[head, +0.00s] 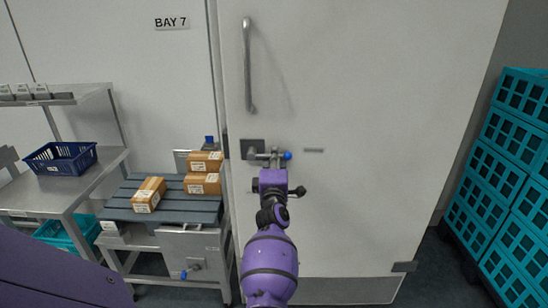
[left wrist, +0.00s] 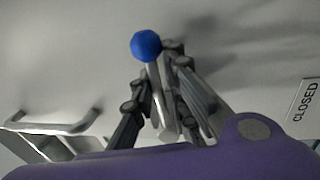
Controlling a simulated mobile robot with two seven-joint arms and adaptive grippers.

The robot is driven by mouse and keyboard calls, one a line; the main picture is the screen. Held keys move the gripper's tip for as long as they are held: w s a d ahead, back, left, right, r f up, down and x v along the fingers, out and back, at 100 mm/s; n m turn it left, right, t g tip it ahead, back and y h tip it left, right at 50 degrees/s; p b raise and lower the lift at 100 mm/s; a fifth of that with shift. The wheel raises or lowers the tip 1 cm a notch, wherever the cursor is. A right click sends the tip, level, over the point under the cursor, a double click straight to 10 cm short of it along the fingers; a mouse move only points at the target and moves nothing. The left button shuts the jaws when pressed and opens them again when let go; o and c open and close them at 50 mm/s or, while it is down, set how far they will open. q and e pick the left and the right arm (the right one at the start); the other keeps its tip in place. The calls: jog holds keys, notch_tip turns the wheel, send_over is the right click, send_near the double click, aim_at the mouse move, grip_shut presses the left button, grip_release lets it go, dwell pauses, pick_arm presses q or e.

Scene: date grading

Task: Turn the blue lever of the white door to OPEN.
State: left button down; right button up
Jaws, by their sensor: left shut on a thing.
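The white door (head: 350,90) fills the middle of the head view, with a long upright handle (head: 248,65) at its left side. Its lever ends in a blue knob (head: 287,155), which also shows in the left wrist view (left wrist: 146,45). My left gripper (head: 268,160) is at the lever. In the left wrist view its fingers (left wrist: 160,85) are shut around the grey lever shaft (left wrist: 158,90), just short of the blue knob. A CLOSED label (left wrist: 303,101) is to the right there. My arm hides part of the door below the lever. My right gripper is not in view.
A slatted grey bench with cardboard boxes (head: 148,194) stands left of the door. A steel table with a dark blue basket (head: 60,158) is further left. Teal crates (head: 510,150) are stacked at the right. The door's right front is clear.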

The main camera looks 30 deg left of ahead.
pick_arm(q)
jog(key=shift+d+r, duration=0.1)
jog(key=shift+r, duration=0.05)
jog(key=c, duration=1.9)
grip_release()
jog(key=shift+w, duration=0.1)
jog(key=shift+o, duration=0.3)
jog(key=shift+r, duration=0.1)
jog(key=shift+s+d, duration=0.15)
jog(key=shift+s, duration=0.2)
jog(key=v, duration=1.1)
jog(key=shift+s+d, duration=0.15)
